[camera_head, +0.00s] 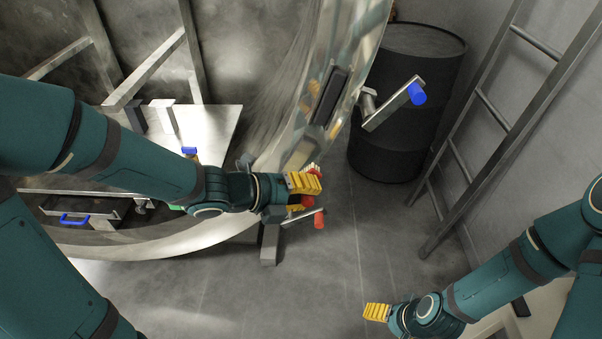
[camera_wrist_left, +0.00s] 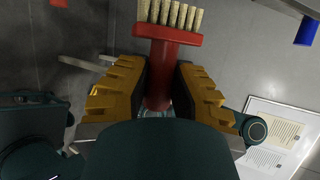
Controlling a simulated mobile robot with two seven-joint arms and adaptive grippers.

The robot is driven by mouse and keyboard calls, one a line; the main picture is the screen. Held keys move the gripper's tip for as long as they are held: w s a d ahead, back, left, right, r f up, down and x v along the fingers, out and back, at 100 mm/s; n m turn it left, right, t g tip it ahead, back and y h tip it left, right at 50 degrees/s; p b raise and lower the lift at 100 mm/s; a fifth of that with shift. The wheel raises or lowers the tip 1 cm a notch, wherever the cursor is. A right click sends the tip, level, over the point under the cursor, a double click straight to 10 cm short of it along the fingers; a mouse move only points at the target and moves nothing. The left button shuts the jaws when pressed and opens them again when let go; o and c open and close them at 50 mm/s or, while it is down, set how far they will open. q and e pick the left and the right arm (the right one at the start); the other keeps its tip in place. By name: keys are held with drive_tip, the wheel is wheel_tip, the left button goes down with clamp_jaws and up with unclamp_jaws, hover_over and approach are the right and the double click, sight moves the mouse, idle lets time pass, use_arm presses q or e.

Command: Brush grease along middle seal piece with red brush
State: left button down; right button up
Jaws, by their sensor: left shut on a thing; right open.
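My left gripper (camera_head: 305,184) is in front of the lower right part of the big metal ring rim (camera_head: 285,125). In the left wrist view, its yellow fingers (camera_wrist_left: 160,85) are shut on the handle of the red brush (camera_wrist_left: 168,36). The brush's pale bristles point away from the gripper and touch nothing visible there. In the head view the fingers mostly hide the brush. A dark rectangular piece (camera_head: 331,95) sits on the ring; I cannot tell whether it is the middle seal piece. My right gripper (camera_head: 377,312) is open at the bottom right, away from the ring.
A red-ended lever (camera_head: 319,219) is close below my left gripper. A blue-ended lever (camera_head: 417,94) juts from the ring at upper right. A black barrel (camera_head: 405,125) and a ladder (camera_head: 492,115) stand at right. A table (camera_head: 210,125) is inside the ring. The middle floor is clear.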

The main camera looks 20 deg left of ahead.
sight(307, 168)
use_arm(q)
drive_tip(key=shift+w, duration=0.1)
drive_tip(key=shift+w+a+p, duration=0.2)
drive_tip(key=shift+w+a, duration=0.1)
drive_tip(key=shift+w, duration=0.8)
drive_tip(key=shift+w+a+p, duration=0.15)
drive_tip(key=shift+w+a, duration=0.2)
drive_tip(key=shift+w, duration=0.7)
drive_tip(key=shift+w+a+p, duration=0.2)
drive_tip(key=shift+w+a, duration=0.1)
drive_tip(key=shift+w, duration=0.8)
drive_tip(key=shift+w+a+p, duration=0.3)
drive_tip(key=shift+w, duration=0.65)
drive_tip(key=shift+f, duration=0.1)
drive_tip(key=shift+s+a+f+b, duration=0.15)
drive_tip(key=shift+a+f+b, duration=0.3)
drive_tip(key=shift+f, duration=0.4)
drive_tip(key=shift+s+a+f+b, duration=0.15)
drive_tip(key=shift+a+f+b, duration=0.25)
drive_tip(key=shift+f, duration=0.45)
drive_tip(key=shift+r, duration=0.15)
